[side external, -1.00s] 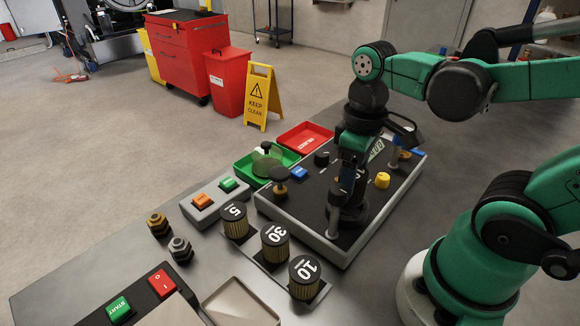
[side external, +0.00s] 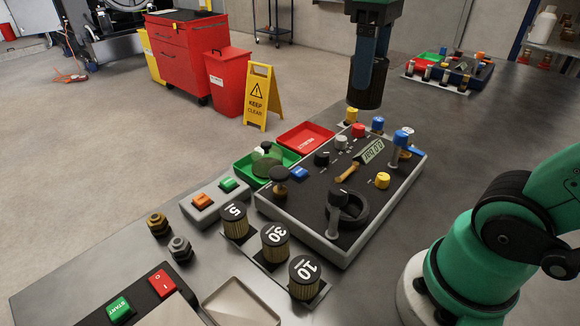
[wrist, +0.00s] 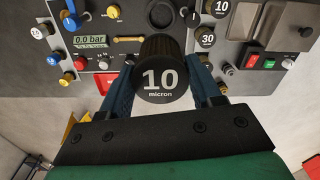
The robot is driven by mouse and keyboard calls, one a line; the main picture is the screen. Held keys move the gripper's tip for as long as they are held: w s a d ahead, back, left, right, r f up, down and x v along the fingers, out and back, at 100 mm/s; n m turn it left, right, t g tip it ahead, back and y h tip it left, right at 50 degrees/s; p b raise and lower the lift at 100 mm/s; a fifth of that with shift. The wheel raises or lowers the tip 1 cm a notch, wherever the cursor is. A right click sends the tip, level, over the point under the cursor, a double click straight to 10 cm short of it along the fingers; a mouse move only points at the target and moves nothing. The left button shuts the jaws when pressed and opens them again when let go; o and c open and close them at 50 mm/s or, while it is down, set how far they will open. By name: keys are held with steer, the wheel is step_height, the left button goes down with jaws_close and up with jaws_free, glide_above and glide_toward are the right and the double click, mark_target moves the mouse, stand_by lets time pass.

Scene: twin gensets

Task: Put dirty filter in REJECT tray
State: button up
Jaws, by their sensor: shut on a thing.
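My gripper (wrist: 162,92) is shut on a dark cylindrical filter (wrist: 158,82) marked "10 micron", which fills the space between the blue fingers in the wrist view. In the side view the dark filter (side external: 366,94) hangs upright, high above the far side of the control panel (side external: 318,228). The red tray (side external: 303,137), with unreadable white lettering, lies beyond the panel's far left corner, to the left of and lower than the filter.
A green tray (side external: 249,176) holding a dome-shaped item adjoins the red tray. Knobs, a gauge display (side external: 369,151) and a round black ring (side external: 348,209) stand on the panel. Air around my gripper is clear.

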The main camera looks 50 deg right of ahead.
steer(key=w+d+f, duration=0.3)
steer(key=w+d, duration=0.2)
steer(key=w, duration=0.3)
steer(key=w+d+f, duration=0.4)
steer(key=w+d, duration=0.1)
steer(key=w, duration=0.4)
steer(key=w+d+f, duration=0.1)
steer(key=d+f, duration=0.1)
steer(key=f, duration=0.3)
steer(key=w+d+f, duration=0.2)
steer(key=f, duration=0.4)
steer(key=w+d+f, duration=0.1)
steer(key=d+f, duration=0.1)
steer(key=f, duration=0.4)
steer(key=shift+w+d, duration=0.2)
steer(key=shift+w, duration=0.1)
steer(key=shift+f, duration=0.15)
steer(key=o, duration=1.3)
